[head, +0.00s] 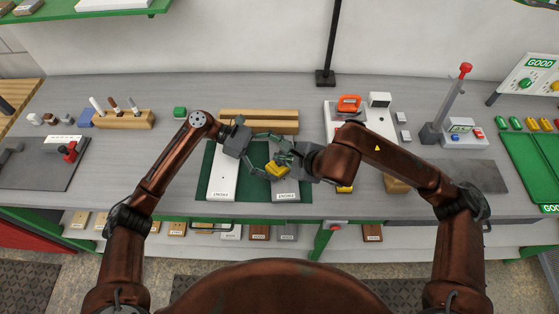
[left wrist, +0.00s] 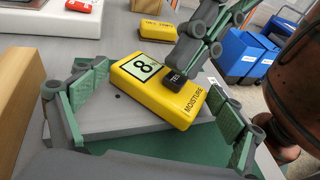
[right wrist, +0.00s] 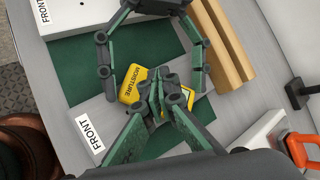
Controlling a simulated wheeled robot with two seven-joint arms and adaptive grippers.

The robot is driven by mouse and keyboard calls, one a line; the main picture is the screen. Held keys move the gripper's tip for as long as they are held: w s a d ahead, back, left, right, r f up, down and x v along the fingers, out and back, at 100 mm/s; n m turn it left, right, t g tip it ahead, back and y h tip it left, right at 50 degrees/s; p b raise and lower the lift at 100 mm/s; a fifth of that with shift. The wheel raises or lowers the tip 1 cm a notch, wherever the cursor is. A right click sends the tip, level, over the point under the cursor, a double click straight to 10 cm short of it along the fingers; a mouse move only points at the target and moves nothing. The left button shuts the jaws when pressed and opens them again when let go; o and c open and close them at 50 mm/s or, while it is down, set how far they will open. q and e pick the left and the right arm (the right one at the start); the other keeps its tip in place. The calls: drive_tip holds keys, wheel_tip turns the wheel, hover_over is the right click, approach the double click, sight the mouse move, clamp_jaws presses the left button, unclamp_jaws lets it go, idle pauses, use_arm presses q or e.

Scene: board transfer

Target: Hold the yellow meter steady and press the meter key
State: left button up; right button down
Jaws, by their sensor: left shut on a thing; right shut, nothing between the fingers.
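The yellow moisture meter (left wrist: 150,99) lies on a grey board (left wrist: 95,122), its display showing an 8. It also shows in the head view (head: 277,169) and, partly covered, in the right wrist view (right wrist: 132,86). My left gripper (left wrist: 160,82) is shut on the meter, one finger at each side. My right gripper (right wrist: 160,82) is shut and empty, with its fingertips over the meter. In the left wrist view, these fingertips are at the dark key (left wrist: 174,77) and seem to touch it. The key is hidden in the right wrist view.
A white board (head: 221,170) lies left of the meter on a green mat (head: 252,185). A wooden block rack (head: 258,118) stands behind. To the right are a white plate with an orange-handled tool (head: 349,103) and a lever stand (head: 449,110).

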drive_tip(key=shift+f, duration=0.5)
idle(0.6)
drive_tip(key=shift+r, duration=0.9)
drive_tip(key=shift+r, duration=0.1)
drive_tip(key=shift+r, duration=2.45)
use_arm(q)
drive_tip(key=o, duration=0.7)
drive_tip(key=shift+a, duration=0.1)
